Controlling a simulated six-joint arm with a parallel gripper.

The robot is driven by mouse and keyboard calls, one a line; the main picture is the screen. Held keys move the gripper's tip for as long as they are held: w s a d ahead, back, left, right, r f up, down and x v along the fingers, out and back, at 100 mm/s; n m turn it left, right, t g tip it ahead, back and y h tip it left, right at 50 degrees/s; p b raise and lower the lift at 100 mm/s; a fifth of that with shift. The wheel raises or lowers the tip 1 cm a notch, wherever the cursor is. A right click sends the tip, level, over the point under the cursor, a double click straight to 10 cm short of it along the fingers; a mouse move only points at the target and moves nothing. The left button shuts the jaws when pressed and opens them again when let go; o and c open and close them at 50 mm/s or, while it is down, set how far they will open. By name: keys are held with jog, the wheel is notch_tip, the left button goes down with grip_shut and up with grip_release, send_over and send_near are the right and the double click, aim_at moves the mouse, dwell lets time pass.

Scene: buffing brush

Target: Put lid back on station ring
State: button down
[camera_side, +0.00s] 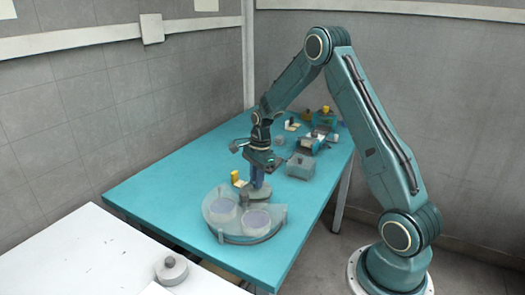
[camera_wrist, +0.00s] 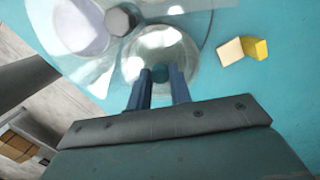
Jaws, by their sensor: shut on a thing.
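My gripper (camera_side: 258,183) points down over the teal table, just behind the station. Its blue fingers (camera_wrist: 159,88) are shut on the small dark teal knob of a clear round lid (camera_wrist: 160,48). In the side view the lid (camera_side: 260,195) is a pale disc under the fingers. The station (camera_side: 245,238) has a rounded base with two round rings holding pale lilac discs, a left ring (camera_side: 221,209) and a right ring (camera_side: 256,220). In the wrist view one ring (camera_wrist: 82,27) lies beside the lid, with a grey knob between. I cannot tell whether the lid touches the table or station.
A yellow and cream block (camera_wrist: 243,48) lies close right of the lid in the wrist view. A grey box (camera_side: 300,166) and several small parts stand farther back. A grey knobbed disc (camera_side: 172,270) rests on the white table. The teal table's left side is clear.

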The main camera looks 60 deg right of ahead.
jog(key=c, duration=0.7)
grip_release()
jog(key=shift+r, duration=0.1)
jog(key=shift+r, duration=3.45)
grip_shut()
